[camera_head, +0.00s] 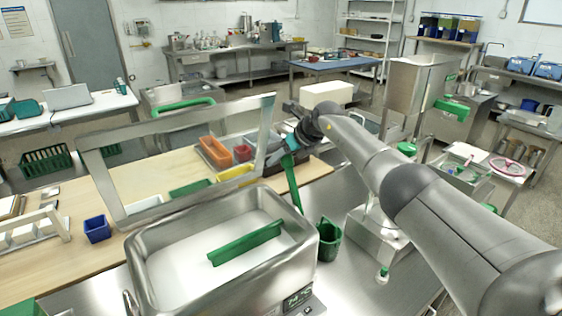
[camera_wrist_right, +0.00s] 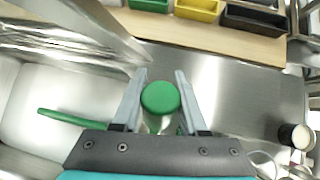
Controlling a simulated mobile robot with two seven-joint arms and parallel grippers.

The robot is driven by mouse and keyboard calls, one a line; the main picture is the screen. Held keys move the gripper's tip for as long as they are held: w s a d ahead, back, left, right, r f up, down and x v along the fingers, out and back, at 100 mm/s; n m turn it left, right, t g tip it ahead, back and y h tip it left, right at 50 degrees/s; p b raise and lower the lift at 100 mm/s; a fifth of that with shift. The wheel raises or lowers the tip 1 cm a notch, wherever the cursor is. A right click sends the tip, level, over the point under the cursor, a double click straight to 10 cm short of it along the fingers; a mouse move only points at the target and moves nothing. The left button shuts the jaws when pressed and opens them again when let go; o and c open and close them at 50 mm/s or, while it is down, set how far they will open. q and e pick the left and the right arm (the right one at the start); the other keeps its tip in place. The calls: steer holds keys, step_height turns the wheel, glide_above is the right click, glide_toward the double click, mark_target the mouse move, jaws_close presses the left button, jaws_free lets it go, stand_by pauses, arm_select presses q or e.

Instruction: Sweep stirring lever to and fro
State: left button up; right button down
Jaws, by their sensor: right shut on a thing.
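The green stirring lever (camera_head: 293,185) stands nearly upright at the right back side of the steel tank (camera_head: 150,233). Its round green knob (camera_wrist_right: 160,97) sits between my fingers in the right wrist view. My right gripper (camera_head: 286,150) is shut on the lever near its top end, reaching in from the right. A green paddle bar (camera_head: 246,243) lies across the inside of the tank, over white contents, and part of it also shows in the right wrist view (camera_wrist_right: 62,118). My left gripper is in neither view.
A raised steel frame (camera_head: 103,184) stands above the tank's back edge, close left of my gripper. A green bucket (camera_head: 329,240) stands right of the tank. Orange (camera_head: 214,152), yellow and blue bins (camera_head: 97,229) sit on the wooden table behind.

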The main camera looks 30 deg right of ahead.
steer(key=shift+w+f, duration=0.15)
steer(key=shift+w, duration=0.05)
stand_by(0.5)
steer(key=c, duration=0.9)
jaws_free()
steer(key=o, duration=0.5)
steer(key=shift+w+f, duration=0.1)
steer(key=shift+w, duration=0.05)
steer(key=shift+c, duration=0.2)
steer(key=shift+v, duration=1.3)
steer(key=b+v, duration=0.1)
steer(key=v, duration=1.2)
steer(key=shift+w, duration=0.15)
